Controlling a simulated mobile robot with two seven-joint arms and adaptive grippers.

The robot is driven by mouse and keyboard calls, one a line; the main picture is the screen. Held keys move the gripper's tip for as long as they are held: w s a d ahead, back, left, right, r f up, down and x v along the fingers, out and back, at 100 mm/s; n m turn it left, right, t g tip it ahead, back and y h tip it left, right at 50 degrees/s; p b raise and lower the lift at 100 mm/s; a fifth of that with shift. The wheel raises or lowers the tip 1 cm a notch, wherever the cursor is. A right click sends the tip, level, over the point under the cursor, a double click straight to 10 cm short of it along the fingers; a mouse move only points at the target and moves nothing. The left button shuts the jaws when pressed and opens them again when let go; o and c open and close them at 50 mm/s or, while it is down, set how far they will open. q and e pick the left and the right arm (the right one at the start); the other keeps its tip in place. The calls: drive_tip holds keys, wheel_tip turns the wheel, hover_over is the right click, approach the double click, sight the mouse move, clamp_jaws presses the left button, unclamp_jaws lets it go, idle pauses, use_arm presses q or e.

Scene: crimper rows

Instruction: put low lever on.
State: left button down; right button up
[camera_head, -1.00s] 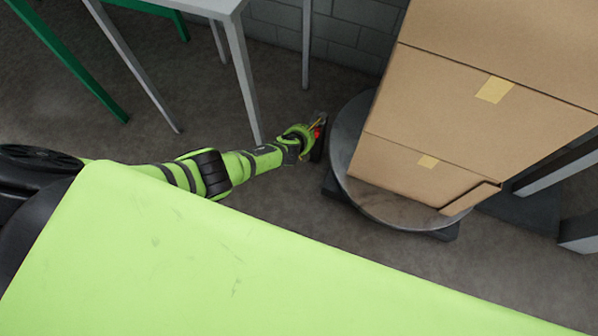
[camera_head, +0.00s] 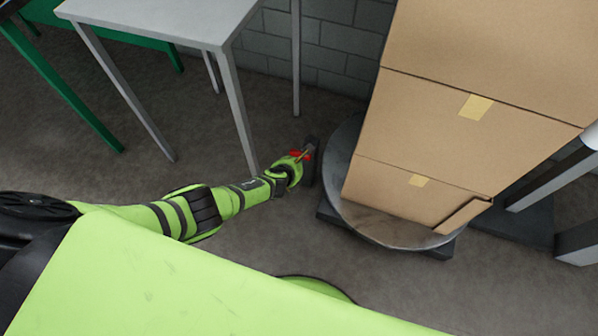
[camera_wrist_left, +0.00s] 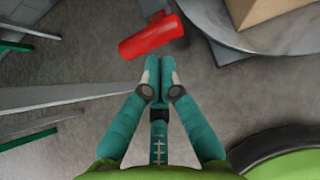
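The red lever (camera_head: 301,154) shows small in the head view, at the top of a dark post (camera_head: 311,158) beside the round plate. In the left wrist view the red lever (camera_wrist_left: 152,38) is a thick bar just beyond my fingertips, tilted up to the right. My left gripper (camera_wrist_left: 158,72) has its two teal fingers closed together, with nothing seen between them. In the head view my left gripper (camera_head: 300,158) is at the lever. I cannot tell whether the tips touch it. My right gripper is not in view.
Stacked cardboard boxes (camera_head: 433,135) stand on a round grey plate (camera_head: 346,190) right of the lever. A grey table (camera_head: 165,18) with thin legs is behind and left of my arm. A block wall (camera_head: 335,45) closes the back. Open floor lies in front of the plate.

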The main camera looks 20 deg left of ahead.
use_arm(q)
drive_tip(key=s+r+p, duration=0.4)
drive_tip(key=r+p, duration=0.5)
drive_tip(key=shift+s+r, duration=0.15)
drive_tip(key=shift+r, duration=0.15)
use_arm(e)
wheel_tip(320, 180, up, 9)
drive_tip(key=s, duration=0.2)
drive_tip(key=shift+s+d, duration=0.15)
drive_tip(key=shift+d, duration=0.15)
use_arm(q)
drive_tip(key=s+a+f+n+g, duration=0.1)
drive_tip(key=s+f+n, duration=0.4)
drive_tip(key=s+n, duration=0.6)
drive_tip(key=s+a+f+n+g, duration=0.2)
drive_tip(key=s+f+n+g, duration=0.2)
drive_tip(key=s+n, duration=0.7)
drive_tip(key=s+a+f+n+g, duration=0.1)
drive_tip(key=s+f+n+g, duration=0.2)
drive_tip(key=s+f+n, duration=0.5)
drive_tip(key=s+n, duration=0.4)
drive_tip(key=s, duration=0.8)
drive_tip(key=shift+s+a, duration=0.15)
drive_tip(key=shift+s, duration=0.1)
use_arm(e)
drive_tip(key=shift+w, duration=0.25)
